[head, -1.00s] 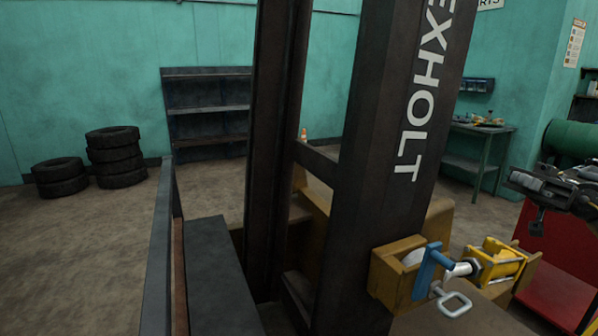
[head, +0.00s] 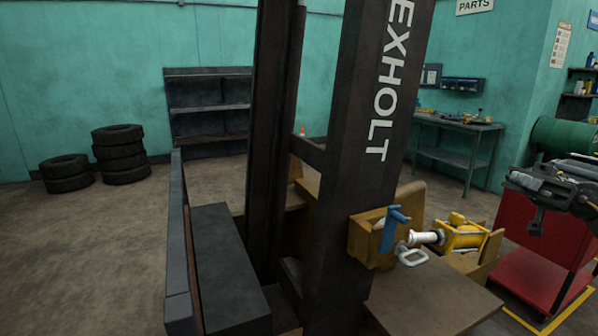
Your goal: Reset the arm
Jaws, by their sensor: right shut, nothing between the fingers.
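My right gripper (head: 538,222) is at the right edge of the head view, with its fingers pointing down. It is shut and empty. It hangs in the air in front of the red cart, apart from the forklift parts to its left. My left gripper is not in view. The stripped forklift's dark mast (head: 365,130) with white EXHOLT lettering stands in the middle. On its right side are a yellow-brown bracket (head: 364,240), a blue lever (head: 392,230), a metal ring handle (head: 412,256) and a yellow cylinder-like part (head: 462,234).
A red cart (head: 520,270) with a green tank (head: 566,138) behind it is at the right. A green workbench (head: 455,125) stands at the back wall. Stacked tires (head: 118,155) and a dark shelf (head: 208,105) are at the back left. The floor at the left is clear.

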